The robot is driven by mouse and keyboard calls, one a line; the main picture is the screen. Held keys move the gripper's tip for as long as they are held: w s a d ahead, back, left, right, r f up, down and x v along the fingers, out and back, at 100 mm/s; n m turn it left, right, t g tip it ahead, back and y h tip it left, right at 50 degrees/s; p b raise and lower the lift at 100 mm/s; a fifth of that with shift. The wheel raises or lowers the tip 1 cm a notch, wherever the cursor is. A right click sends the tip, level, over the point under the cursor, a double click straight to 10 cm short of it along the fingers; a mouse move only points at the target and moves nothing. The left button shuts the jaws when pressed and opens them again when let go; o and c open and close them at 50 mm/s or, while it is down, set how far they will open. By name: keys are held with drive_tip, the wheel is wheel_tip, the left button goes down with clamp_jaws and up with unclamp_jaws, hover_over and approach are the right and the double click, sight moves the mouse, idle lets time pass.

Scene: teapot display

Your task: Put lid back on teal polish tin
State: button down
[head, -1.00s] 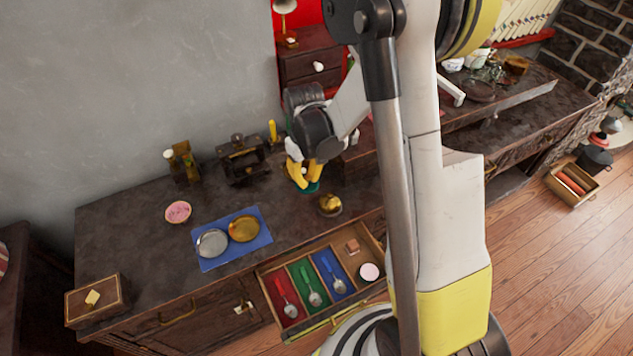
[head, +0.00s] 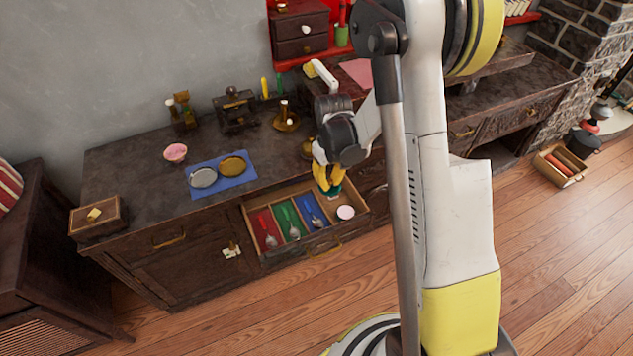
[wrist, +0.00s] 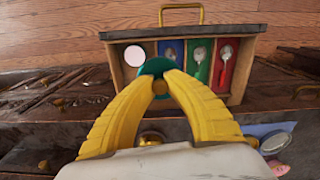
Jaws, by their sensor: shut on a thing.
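My gripper (head: 327,184) is shut on a teal lid (wrist: 151,68), a round disc with a small tan knob between the fingertips. The lid also shows below the yellow fingers in the head view (head: 331,190). My gripper holds it over the right part of the open drawer (head: 284,249). A round, pale pink-topped thing (head: 346,212), which looks like the open tin, sits in the drawer's right compartment. It also shows in the wrist view (wrist: 135,55), just left of the lid and partly apart from it in the picture. The colour of its side is not clear.
Red, green and blue drawer compartments each hold a spoon. A blue mat (head: 236,183) with a silver dish (head: 203,178) and a gold dish (head: 233,166) lies on the counter. A brass pot (wrist: 151,138) stands behind my gripper. A pink bowl (head: 175,152) stands farther left.

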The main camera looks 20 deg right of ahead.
drive_tip(key=n+b, duration=0.2)
drive_tip(key=b, duration=0.1)
hover_over(346, 212)
wheel_tip(346, 212, down, 12)
drive_tip(key=shift+r, duration=0.2)
drive_tip(key=shift+f+b, duration=1.15)
drive_tip(key=shift+f, duration=1.85)
drive_tip(key=shift+f, duration=0.2)
drive_tip(key=c, duration=0.9)
unclamp_jaws()
drive_tip(key=shift+o, duration=0.2)
